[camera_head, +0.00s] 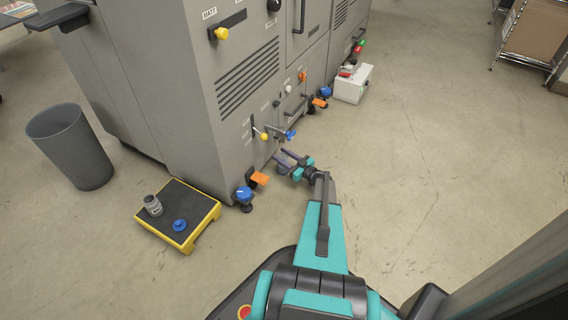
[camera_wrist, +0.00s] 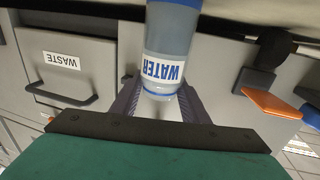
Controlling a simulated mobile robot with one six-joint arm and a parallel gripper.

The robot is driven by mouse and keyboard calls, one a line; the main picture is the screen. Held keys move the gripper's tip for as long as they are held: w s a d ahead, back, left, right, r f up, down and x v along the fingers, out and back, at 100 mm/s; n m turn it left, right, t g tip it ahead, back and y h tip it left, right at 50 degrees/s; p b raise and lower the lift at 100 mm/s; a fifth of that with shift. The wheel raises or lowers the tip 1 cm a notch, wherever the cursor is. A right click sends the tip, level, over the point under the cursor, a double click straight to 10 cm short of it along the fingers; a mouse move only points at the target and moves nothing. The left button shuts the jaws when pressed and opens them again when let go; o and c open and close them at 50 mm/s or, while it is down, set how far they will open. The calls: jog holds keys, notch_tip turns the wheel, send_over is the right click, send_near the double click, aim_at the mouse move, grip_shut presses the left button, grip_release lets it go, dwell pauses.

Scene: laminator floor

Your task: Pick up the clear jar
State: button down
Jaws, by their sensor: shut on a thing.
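The clear jar (camera_wrist: 170,45) is a see-through cylinder with blue bands and a white WATER label that reads upside down in the wrist view. The fingers of my gripper (camera_wrist: 157,103) are on both sides of its lower part in that view and are shut on it. Its top end is cut off by the picture edge. In the head view my gripper (camera_head: 284,160) is low beside the grey machine's front, and the jar is too small and covered there to make out well.
The grey machine (camera_head: 185,110) stands close behind my gripper, with blue and orange fittings near its foot. A yellow-edged step (camera_head: 190,240) holds a small grey container (camera_head: 152,205) and a blue piece (camera_head: 180,225). A bin (camera_head: 70,145) stands left.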

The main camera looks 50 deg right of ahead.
jog(key=shift+r, duration=0.1)
jog(key=shift+r+p, duration=0.35)
jog(key=shift+r, duration=0.1)
jog(key=s+d+r+p, duration=0.1)
jog(key=s+r+p, duration=0.1)
jog(key=s, duration=0.6)
jog(key=s+d+r+p, duration=0.1)
jog(key=s+p, duration=0.3)
jog(key=s, duration=0.4)
jog(key=shift+r, duration=0.45)
jog(key=shift+w, duration=0.1)
